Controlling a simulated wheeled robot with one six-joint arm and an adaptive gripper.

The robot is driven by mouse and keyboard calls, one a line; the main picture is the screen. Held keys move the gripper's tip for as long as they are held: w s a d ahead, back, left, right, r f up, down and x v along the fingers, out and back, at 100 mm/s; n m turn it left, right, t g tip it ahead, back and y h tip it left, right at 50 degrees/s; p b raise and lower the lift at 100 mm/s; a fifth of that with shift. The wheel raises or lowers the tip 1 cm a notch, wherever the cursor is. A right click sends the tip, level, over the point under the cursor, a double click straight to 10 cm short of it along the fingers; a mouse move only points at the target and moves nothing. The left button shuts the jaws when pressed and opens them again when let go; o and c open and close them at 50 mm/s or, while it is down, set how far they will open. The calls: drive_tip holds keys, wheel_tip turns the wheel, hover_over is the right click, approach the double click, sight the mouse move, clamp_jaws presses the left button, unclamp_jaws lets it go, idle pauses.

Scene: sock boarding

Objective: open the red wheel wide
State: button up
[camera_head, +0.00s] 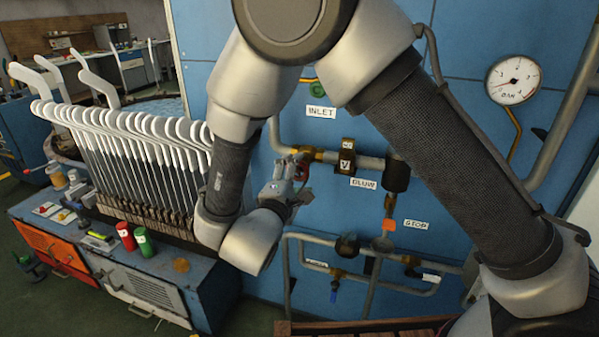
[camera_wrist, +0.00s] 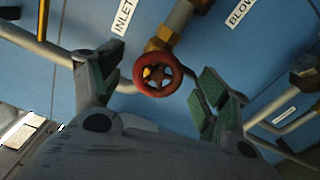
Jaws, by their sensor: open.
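The red wheel (camera_wrist: 157,75) shows whole in the wrist view, a small red handwheel with a brass hub on a brass valve fitting (camera_wrist: 167,38). In the head view the red wheel (camera_head: 301,171) is partly hidden behind my gripper (camera_head: 290,178). In the wrist view my gripper (camera_wrist: 160,88) is open, with one finger to the left and one to the right of the wheel. The space between the fingers holds only the wheel in view.
Labels INLET (camera_head: 320,112), BLOW (camera_head: 362,183) and STOP (camera_head: 415,225) mark the blue panel. Pipes run beside and below the valve. A pressure gauge (camera_head: 514,80) sits upper right. A rack of white sock boards (camera_head: 130,150) stands on a bench at left.

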drive_tip(key=v, duration=0.9)
drive_tip(key=shift+s, duration=0.1)
